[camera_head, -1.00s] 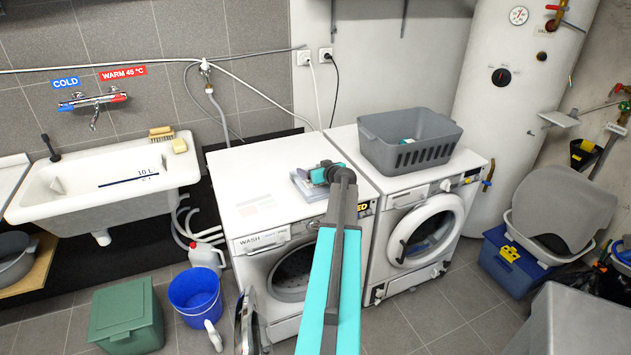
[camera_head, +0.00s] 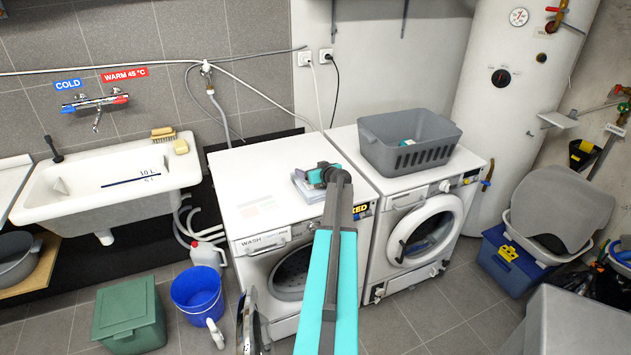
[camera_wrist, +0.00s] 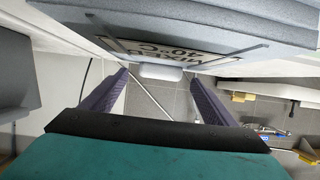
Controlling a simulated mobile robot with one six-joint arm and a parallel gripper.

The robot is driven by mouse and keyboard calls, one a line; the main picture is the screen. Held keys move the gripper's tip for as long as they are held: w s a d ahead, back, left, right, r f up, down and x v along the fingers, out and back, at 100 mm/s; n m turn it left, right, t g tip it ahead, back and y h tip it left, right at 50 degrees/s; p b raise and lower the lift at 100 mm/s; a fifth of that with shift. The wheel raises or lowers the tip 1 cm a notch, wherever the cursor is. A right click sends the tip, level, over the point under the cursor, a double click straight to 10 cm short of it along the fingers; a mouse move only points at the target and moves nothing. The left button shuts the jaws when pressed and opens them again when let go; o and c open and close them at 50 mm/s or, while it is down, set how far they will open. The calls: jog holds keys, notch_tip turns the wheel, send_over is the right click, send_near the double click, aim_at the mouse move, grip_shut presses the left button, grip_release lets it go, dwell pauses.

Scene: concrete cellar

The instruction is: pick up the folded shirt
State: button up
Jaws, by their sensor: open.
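A small folded light-grey cloth, which looks like the folded shirt (camera_head: 303,188), lies on top of the left washing machine (camera_head: 238,172). It is partly covered by my gripper (camera_head: 322,174) in the head view. In the wrist view, a grey layered thing that looks like the shirt's folded edges (camera_wrist: 200,18) fills the top, close to the camera. My gripper (camera_wrist: 161,78) is open there, its two dark fingers apart. I see only background and a small white thing between them, no cloth. Whether the fingers touch the shirt is unclear.
A grey laundry basket (camera_head: 408,142) stands on the right machine, whose round door (camera_head: 428,229) is ajar. A "MIXED 40°C" sign (camera_wrist: 180,58) appears inverted beside the layered thing. A sink (camera_head: 105,190), blue bucket (camera_head: 196,292) and green bin (camera_head: 128,315) are at left.

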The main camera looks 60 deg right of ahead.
jog(key=shift+p+x, duration=0.3)
jog(key=shift+x, duration=0.75)
jog(key=shift+s, duration=0.1)
jog(key=c, duration=1.3)
jog(key=shift+r, duration=0.15)
jog(key=shift+c, duration=0.2)
jog(key=shift+r+b, duration=0.6)
jog(key=shift+r, duration=0.05)
jog(key=shift+r+b, duration=0.6)
jog(key=shift+r, duration=0.3)
jog(key=s+a+r+b, duration=0.1)
jog(key=s+a+b, duration=0.1)
jog(key=s, duration=0.5)
jog(key=s+a+b, duration=0.3)
jog(key=s+b, duration=0.1)
jog(key=s, duration=0.4)
jog(key=shift+a+r, duration=0.25)
jog(key=shift+r, duration=0.1)
